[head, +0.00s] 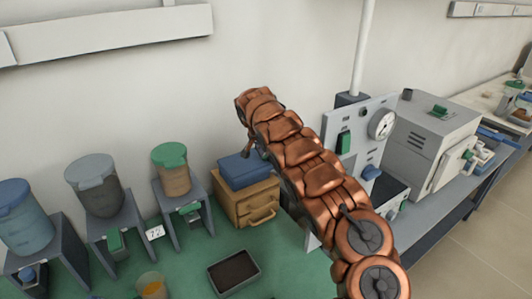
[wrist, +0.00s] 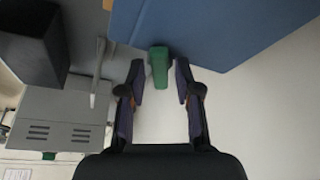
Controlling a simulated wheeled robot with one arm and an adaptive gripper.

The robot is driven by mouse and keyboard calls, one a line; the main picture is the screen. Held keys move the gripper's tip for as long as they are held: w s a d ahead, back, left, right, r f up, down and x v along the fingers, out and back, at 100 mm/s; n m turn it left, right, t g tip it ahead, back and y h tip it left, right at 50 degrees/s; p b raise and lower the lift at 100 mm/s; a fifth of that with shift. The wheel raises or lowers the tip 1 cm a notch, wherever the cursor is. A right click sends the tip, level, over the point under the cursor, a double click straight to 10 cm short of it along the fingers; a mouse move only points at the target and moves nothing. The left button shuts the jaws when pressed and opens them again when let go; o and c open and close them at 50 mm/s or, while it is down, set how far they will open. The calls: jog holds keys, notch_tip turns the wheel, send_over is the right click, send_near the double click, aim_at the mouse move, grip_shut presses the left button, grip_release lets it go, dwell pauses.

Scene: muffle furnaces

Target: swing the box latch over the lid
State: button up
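A tan box (head: 248,203) with a blue lid (head: 243,170) and a front handle stands against the wall in the head view. The lid looks shut. In the wrist view the blue lid (wrist: 215,25) fills the top, and a small green latch (wrist: 158,62) sticks out from its edge. My gripper (wrist: 160,80) is open, with one finger on each side of the latch's end. Gaps show between the latch and both fingers. In the head view my arm hides most of the gripper, which is by the lid, and the latch is not visible.
Lidded bins on grey stands (head: 103,215) are left of the box. A dark-filled tray (head: 234,272) and an orange-filled cup (head: 152,286) sit in front on the green mat. A grey gauge panel (head: 355,140) and a furnace (head: 432,140) stand to the right.

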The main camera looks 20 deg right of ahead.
grip_shut()
jog(key=shift+w+a+f+b, duration=0.1)
jog(key=shift+b, duration=0.4)
jog(key=shift+a+f+m+b, duration=0.1)
jog(key=shift+m+b, duration=0.2)
jog(key=shift+b, duration=0.15)
jog(key=shift+w+m+g+b, duration=0.15)
jog(key=shift+m+g+b, duration=0.15)
jog(key=shift+m+b, duration=0.4)
jog(key=shift+w+r+m+h, duration=0.15)
jog(key=shift+r+m+h, duration=0.25)
jog(key=shift+m, duration=0.2)
jog(key=shift+w+a+r+m+g+p, duration=0.1)
jog(key=shift+r+m+g+p, duration=0.05)
jog(key=shift+m+g+p, duration=0.55)
jog(key=shift+m+p, duration=0.5)
jog(key=shift+p, duration=0.45)
